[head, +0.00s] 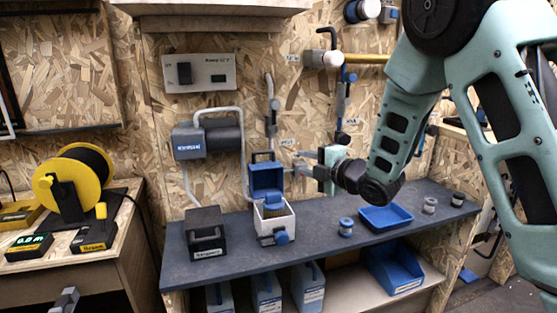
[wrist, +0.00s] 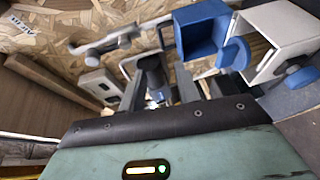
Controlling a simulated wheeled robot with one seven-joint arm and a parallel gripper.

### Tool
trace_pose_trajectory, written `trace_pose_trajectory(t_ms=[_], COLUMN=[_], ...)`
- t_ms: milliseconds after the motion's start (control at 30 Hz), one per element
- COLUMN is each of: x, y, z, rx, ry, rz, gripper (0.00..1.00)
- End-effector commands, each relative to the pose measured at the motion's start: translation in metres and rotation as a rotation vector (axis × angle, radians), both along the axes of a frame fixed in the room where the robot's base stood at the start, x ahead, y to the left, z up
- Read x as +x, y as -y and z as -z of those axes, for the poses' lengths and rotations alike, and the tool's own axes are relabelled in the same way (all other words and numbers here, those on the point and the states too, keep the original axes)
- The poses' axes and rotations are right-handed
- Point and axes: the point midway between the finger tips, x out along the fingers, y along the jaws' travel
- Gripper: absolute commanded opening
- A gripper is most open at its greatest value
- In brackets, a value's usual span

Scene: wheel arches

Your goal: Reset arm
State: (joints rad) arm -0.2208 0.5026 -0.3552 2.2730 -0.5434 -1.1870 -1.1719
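My gripper (head: 301,163) is at the end of my teal arm, raised above the dark blue workbench (head: 330,255). Its two fingers point left and are spread apart with nothing held between them. The wrist view also shows my gripper (wrist: 160,88) open, with the wall fittings blurred behind the gap. A white box with a raised blue lid (head: 266,177) stands on the bench below and left of the fingers. In the wrist view this white box (wrist: 280,45) fills the upper right.
A blue tray (head: 386,218), small round containers (head: 346,227) and a black box (head: 206,235) sit on the bench. Pipes and a grey-blue pump (head: 207,139) are on the wall behind. A yellow reel (head: 72,178) stands on the left table. The bench's front strip is mostly clear.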

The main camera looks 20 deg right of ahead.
Motion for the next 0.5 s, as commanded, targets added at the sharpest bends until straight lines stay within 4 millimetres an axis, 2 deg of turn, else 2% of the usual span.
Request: trace_pose_trajectory(t_ms=[167,267,367,467,500], x=[-0.002,-0.009,-0.028,-0.061,-0.077], y=[-0.006,-0.021,-0.046,-0.074,-0.085], z=[0.001,0.005,0.015,0.028,0.033], rx=[0.024,0.093,0.202,0.313,0.350], ry=[-0.033,-0.139,-0.320,-0.536,-0.623], rz=[0.010,0.047,0.113,0.195,0.231], gripper=[0.33,0.33,0.33,0.33,0.33])
